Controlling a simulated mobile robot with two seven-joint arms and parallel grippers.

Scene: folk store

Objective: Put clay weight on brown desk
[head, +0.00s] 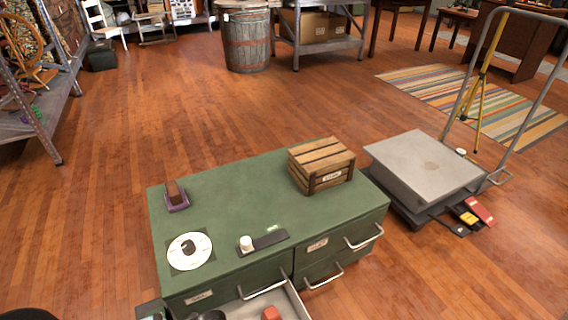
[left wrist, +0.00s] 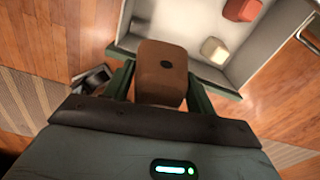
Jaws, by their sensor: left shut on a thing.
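In the left wrist view, my left gripper (left wrist: 160,88) is shut on a brown clay block, the clay weight (left wrist: 161,70), with a small dark hole in its face. The green fingers press on its two sides. Below it is an open pale grey drawer (left wrist: 215,82), which also shows at the bottom of the head view (head: 291,303). My left gripper cannot be made out clearly in the head view. A brown wooden desk (head: 522,45) stands at the far top right of the head view. My right gripper is not in view.
A red object (left wrist: 242,9) and a cream object (left wrist: 214,50) lie in the drawer. The green cabinet (head: 240,205) carries a wooden crate (head: 320,165). A platform scale (head: 425,165) stands to its right. A striped rug (head: 415,86) and open wood floor lie beyond.

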